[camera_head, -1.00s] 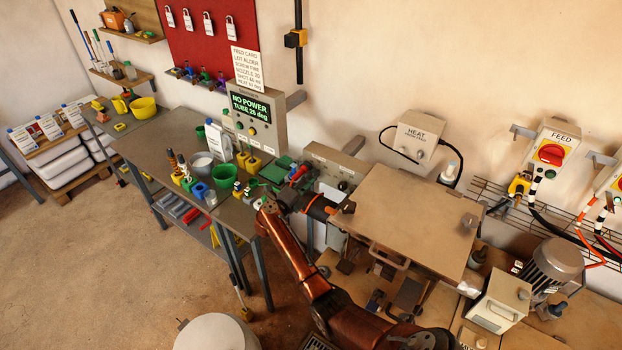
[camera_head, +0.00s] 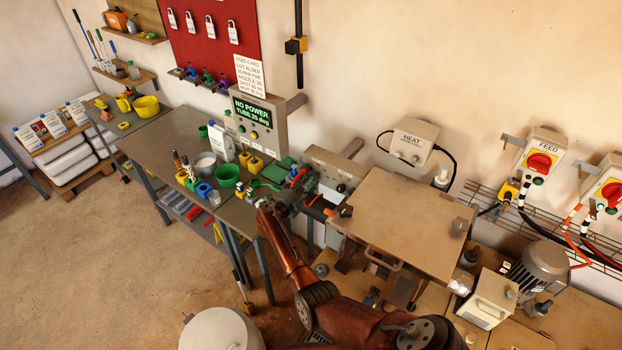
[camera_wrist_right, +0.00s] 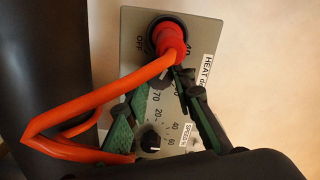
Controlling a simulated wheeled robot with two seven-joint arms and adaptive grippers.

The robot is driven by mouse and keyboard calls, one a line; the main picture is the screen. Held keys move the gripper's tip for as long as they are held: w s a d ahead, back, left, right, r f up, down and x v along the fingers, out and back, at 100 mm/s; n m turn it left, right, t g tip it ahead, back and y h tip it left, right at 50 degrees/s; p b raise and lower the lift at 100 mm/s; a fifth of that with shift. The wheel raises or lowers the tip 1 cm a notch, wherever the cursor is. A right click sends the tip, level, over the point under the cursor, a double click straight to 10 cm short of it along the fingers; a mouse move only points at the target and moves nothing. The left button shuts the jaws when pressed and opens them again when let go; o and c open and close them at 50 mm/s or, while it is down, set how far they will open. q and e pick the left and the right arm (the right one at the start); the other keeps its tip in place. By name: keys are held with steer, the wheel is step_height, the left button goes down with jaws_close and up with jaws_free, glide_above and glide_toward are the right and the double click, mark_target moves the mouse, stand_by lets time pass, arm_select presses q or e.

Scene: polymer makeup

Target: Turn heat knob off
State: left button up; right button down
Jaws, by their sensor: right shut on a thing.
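In the right wrist view a grey control panel (camera_wrist_right: 197,37) carries a HEAT label, a SPEED label and an OFF marking. The speed knob (camera_wrist_right: 151,140) is just below. In the head view the grey panel (camera_head: 330,160) stands behind the table, with my right gripper in front of it; its fingertips are hard to make out. My left gripper is not in view.
A red plug-like part (camera_wrist_right: 168,40) with an orange loop (camera_wrist_right: 75,107) crosses close beside the fingers. A display box (camera_head: 262,112) reads NO POWER. A separate HEAT box (camera_head: 412,142) and a FEED switch box (camera_head: 540,157) are on the wall. A large tan cover (camera_head: 400,215) lies right of my gripper.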

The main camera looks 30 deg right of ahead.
steer(key=shift+f+n, duration=0.1)
steer(key=shift+n, duration=0.2)
steer(key=c, duration=1.6)
jaws_free()
steer(key=v, duration=1.2)
